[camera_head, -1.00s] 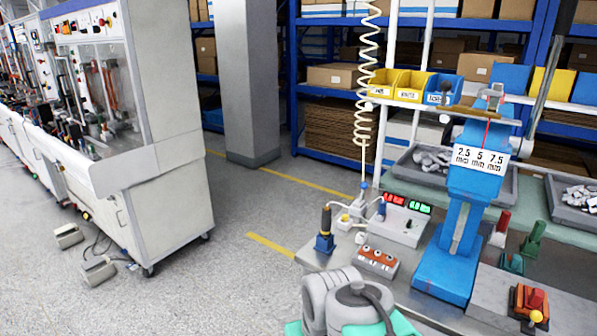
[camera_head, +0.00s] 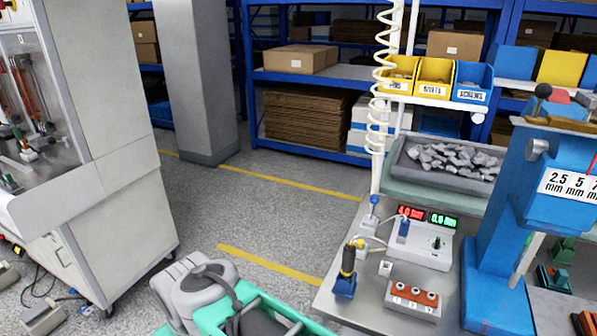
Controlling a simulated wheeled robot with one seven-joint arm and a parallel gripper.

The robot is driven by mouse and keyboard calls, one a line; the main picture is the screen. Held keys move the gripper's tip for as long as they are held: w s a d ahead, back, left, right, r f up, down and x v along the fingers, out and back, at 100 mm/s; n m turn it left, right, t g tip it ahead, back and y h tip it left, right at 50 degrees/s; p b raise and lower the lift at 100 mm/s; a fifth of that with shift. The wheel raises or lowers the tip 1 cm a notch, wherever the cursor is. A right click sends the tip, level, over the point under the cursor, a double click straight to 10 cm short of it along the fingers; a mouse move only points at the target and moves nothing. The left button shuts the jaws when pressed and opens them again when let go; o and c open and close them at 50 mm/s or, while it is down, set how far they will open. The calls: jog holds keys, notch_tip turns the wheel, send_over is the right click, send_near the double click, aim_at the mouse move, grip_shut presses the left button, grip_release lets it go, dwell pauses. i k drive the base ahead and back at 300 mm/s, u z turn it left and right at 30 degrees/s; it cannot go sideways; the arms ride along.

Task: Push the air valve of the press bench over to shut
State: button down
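The press bench (camera_head: 330,304) is at the lower right, with the blue press (camera_head: 497,245) on it. A coiled cream hose (camera_head: 381,95) hangs down to a small white fitting with a blue top (camera_head: 373,205) at the bench's back left. Which part is the air valve I cannot tell for certain; its handle position is too small to read. My grey and green arm shows at the bottom, left of the bench and apart from it. My gripper is not in view.
A white readout box (camera_head: 425,249) with red and green displays, a black-and-yellow handle in a blue holder (camera_head: 346,272), and an orange block with several buttons (camera_head: 412,297) crowd the bench's left part. A white machine cabinet (camera_head: 115,215) stands left. Floor between is clear.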

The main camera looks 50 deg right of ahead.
aim_at(374, 199)
jog(key=z, duration=0.15)
jog(key=i, duration=1.6)
jog(key=z, duration=1.25)
jog(key=i, duration=1.1)
jog(key=z, duration=0.7)
